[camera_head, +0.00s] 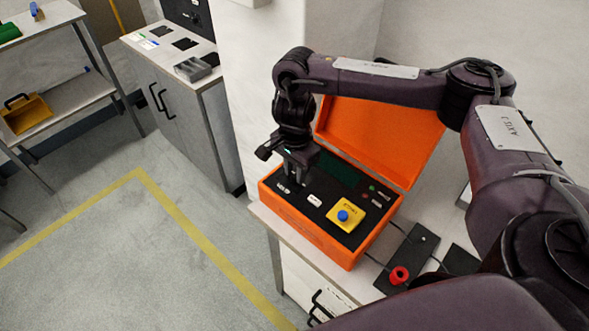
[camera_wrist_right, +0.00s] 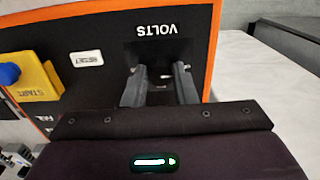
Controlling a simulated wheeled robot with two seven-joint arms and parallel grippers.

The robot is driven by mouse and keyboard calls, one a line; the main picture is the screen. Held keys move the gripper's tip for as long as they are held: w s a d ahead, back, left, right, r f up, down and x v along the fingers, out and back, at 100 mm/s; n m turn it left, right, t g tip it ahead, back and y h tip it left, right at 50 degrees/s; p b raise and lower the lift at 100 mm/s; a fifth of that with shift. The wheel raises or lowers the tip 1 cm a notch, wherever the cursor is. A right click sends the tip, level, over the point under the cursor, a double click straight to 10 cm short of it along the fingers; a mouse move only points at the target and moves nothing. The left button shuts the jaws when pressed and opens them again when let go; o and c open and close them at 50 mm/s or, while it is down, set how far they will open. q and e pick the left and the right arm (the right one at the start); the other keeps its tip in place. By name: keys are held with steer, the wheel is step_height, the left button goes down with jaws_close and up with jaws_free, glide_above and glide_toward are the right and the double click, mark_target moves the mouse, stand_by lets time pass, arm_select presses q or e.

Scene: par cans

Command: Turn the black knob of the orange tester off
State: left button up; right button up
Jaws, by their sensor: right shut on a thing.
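The orange tester (camera_head: 305,232) sits open on a bench, its lid (camera_head: 375,135) raised at the back. Its black panel has a yellow block with a blue START button (camera_head: 343,216). My right gripper (camera_head: 291,178) points down at the panel's left part. In the right wrist view its two fingers (camera_wrist_right: 161,86) stand on either side of the black knob (camera_wrist_right: 160,72), below the VOLTS label (camera_wrist_right: 158,29). The gripper is shut on the knob, which is dark and mostly hidden; its setting cannot be read. My left gripper is not in view.
A red button (camera_head: 399,275) on a black plate stands right of the tester, with cables. A white RESET button (camera_wrist_right: 86,59) lies between START and the knob. The floor between is clear.

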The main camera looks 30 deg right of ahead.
mark_target(295, 174)
steer(key=shift+w+d+r, duration=0.15)
steer(key=shift+r, duration=0.05)
steer(key=o, duration=1)
steer(key=shift+f, duration=0.1)
steer(key=shift+r+p, duration=0.85)
steer(key=shift+r, duration=3.05)
steer(key=shift+f, duration=0.1)
